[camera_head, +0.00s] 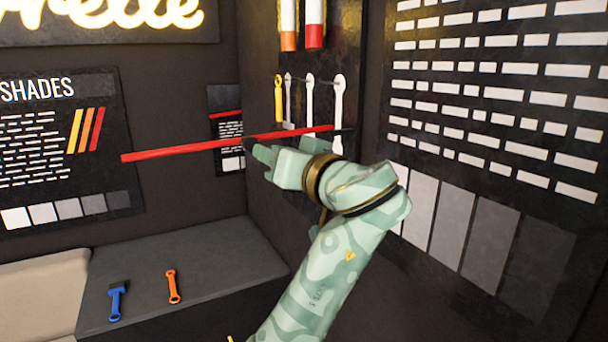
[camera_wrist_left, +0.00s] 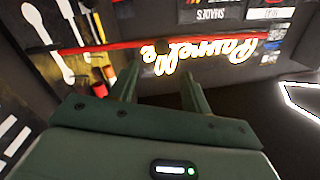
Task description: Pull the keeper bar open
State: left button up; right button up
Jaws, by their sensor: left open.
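The keeper bar is a long thin red bar (camera_head: 185,150) that runs nearly level across the head view, its right end near the hanging tools. It also crosses the upper part of the left wrist view (camera_wrist_left: 215,38). My left gripper (camera_head: 258,148) is at the bar, its fingertips just below the bar's right half in the head view. In the left wrist view its two fingers (camera_wrist_left: 160,82) are spread with nothing between them, and the bar passes beyond their tips. I cannot tell whether the fingertips touch it. My right gripper is not in view.
Spanners (camera_head: 309,100) hang on the dark wall behind the bar. A dark bench top (camera_head: 215,255) carries a blue tool (camera_head: 117,300) and an orange spanner (camera_head: 172,287). A shade board (camera_head: 490,110) stands close on the right. Space left of the gripper is free.

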pick_arm(q)
jog(key=v, duration=0.7)
jog(key=shift+s+d, duration=0.1)
jog(key=shift+d, duration=0.05)
